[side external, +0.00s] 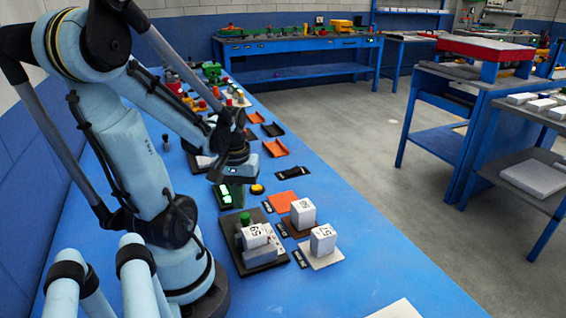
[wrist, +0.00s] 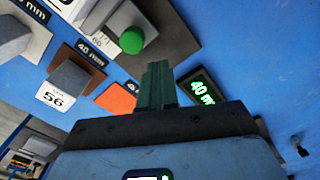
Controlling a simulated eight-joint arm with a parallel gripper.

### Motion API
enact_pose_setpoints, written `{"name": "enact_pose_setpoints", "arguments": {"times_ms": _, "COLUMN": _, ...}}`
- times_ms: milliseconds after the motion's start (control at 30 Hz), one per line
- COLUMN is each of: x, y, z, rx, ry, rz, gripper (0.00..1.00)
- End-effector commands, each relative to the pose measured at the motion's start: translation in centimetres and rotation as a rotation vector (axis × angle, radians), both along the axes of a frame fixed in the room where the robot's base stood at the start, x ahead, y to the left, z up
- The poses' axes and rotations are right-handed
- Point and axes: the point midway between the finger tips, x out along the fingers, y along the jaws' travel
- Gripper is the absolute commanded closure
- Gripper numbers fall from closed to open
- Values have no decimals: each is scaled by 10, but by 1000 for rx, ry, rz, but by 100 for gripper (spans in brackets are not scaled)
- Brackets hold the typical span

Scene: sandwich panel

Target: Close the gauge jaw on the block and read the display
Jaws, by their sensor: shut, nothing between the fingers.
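The gauge (side external: 269,262) has a dark base on the blue bench, and its base shows in the wrist view (wrist: 178,45). A white numbered block (side external: 256,236) sits on it beside a grey part. A green knob (side external: 245,218) stands at its far end and also shows in the wrist view (wrist: 131,40). Near the gauge, a display (side external: 224,194) glows green; in the wrist view (wrist: 203,92) it reads 40, with its unit partly cut off. My gripper (wrist: 158,68) is shut and empty, above the bench near the display and the knob. The gap between jaw and block is unclear.
Two more white blocks stand right of the gauge, one on a brown pad (side external: 302,228), one on a beige pad (side external: 322,258). An orange pad (side external: 284,200) is bare. A yellow button (side external: 257,189) is beside the display. Orange trays (side external: 275,148) lie beyond.

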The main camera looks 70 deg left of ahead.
Motion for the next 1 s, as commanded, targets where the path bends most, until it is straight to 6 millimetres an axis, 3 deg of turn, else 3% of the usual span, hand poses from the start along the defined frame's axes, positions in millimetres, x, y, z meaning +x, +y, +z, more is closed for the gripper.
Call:
{"name": "enact_pose_setpoints", "arguments": {"times_ms": 700, "x": -1, "y": -1, "z": 38, "rx": 0, "ry": 0, "rz": 0, "gripper": 100}}
{"name": "enact_pose_setpoints", "arguments": {"times_ms": 1000, "x": -1, "y": -1, "z": 41, "rx": 0, "ry": 0, "rz": 0, "gripper": 100}}
